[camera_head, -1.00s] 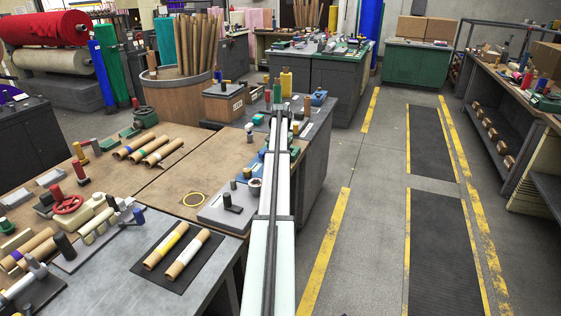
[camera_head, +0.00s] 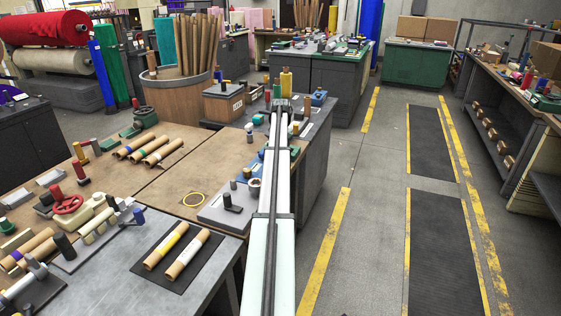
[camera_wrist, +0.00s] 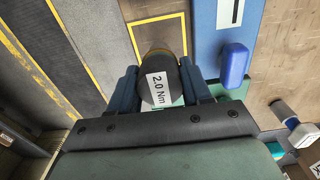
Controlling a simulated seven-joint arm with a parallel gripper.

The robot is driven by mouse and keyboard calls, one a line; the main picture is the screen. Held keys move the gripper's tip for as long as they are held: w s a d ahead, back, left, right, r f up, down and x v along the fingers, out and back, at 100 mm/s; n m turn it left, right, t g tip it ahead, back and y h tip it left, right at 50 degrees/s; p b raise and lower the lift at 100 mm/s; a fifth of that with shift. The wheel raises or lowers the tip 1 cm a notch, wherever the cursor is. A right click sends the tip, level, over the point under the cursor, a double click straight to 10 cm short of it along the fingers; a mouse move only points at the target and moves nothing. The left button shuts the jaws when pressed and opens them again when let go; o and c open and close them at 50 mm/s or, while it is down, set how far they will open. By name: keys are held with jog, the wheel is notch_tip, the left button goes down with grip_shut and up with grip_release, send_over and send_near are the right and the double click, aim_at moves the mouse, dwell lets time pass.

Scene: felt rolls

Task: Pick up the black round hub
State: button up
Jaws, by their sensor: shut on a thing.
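The black round hub (camera_wrist: 160,65) shows in the wrist view between the two dark blue fingers of my gripper (camera_wrist: 158,78). It carries a white label reading "2.0 Nm". The fingers are shut on its sides. Its lower part is hidden by the gripper body, and I cannot tell whether it is clear of the surface below. In the head view my gripper (camera_head: 282,104) is at the far end of my outstretched arm, over the grey bench, and the hub cannot be made out there.
A yellow-outlined square (camera_wrist: 181,15) lies just ahead of the hub. A pale, dark-ended cylinder (camera_wrist: 283,112) is farther right.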

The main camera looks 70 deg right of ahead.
jog(key=shift+r, duration=2.35)
